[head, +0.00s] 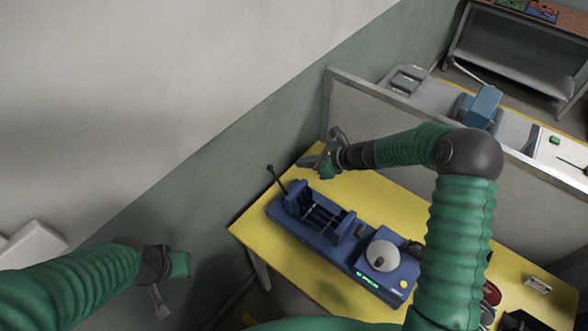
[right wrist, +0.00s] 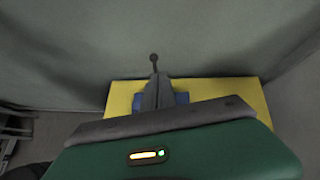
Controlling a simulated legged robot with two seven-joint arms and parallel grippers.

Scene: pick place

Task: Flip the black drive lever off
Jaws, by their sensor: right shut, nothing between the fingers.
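The black drive lever (head: 276,180) is a thin rod with a round knob. It stands tilted up and to the left at the left end of the blue machine (head: 305,225) on the yellow table. In the right wrist view the lever's knob (right wrist: 153,58) shows just beyond the fingertips, and its lower rod is hidden behind them. My right gripper (head: 308,162) is shut and empty, above the table's far left part, to the right of the lever and apart from it in the head view. Its closed fingers (right wrist: 156,88) point toward the lever. My left gripper (head: 165,288) hangs low at the left, away from the table.
The machine has a white round part (head: 380,256) and green lights at its right end. A grey partition (head: 420,130) stands along the table's back. Small items, including a red one (head: 491,293), lie at the table's right. The wall is at the left.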

